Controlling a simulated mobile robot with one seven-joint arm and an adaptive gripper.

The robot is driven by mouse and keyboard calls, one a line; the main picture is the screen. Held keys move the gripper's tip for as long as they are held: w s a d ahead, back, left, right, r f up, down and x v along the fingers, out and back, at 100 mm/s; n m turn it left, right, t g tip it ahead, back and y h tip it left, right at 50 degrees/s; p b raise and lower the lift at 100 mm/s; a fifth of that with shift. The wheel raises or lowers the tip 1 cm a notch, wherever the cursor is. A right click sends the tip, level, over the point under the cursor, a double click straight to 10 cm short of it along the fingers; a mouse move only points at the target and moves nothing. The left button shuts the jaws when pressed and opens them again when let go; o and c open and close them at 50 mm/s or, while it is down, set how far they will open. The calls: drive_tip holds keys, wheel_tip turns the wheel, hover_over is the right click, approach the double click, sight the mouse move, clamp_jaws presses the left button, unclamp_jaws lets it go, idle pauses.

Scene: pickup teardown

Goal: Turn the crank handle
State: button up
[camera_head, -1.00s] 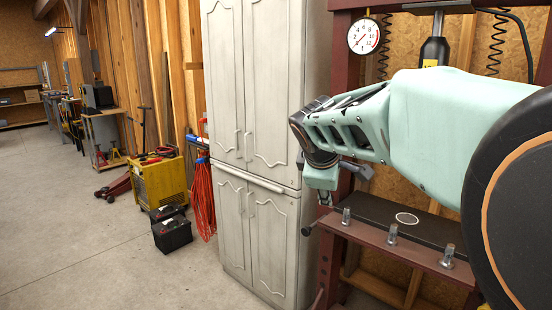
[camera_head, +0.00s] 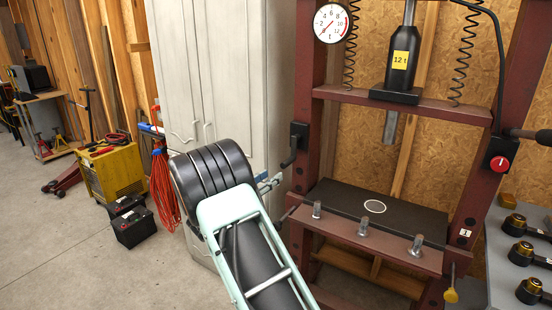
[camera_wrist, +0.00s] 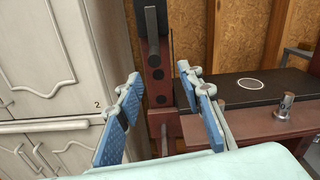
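The crank handle (camera_head: 293,148) is a black crank on a black box on the left red post of the press. Its arm hangs down, with a short grip at the lower left. In the head view only part of my gripper (camera_head: 270,183) shows beyond my arm, to the lower left of the crank.
The red press frame (camera_head: 465,200) carries a dark plate (camera_head: 400,212) and several upright bolts. A white cabinet (camera_head: 205,75) stands close on the left. A red knob (camera_head: 499,163) is on the right post. Open floor (camera_head: 60,250) lies at the left.

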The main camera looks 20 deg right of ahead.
sight(281, 168)
drive_tip(key=shift+n, duration=0.3)
drive_tip(key=x, duration=1.1)
drive_tip(key=shift+w+a+f+p, duration=0.15)
drive_tip(key=shift+w+a+p, duration=0.15)
drive_tip(key=shift+a+p, duration=0.05)
clamp_jaws()
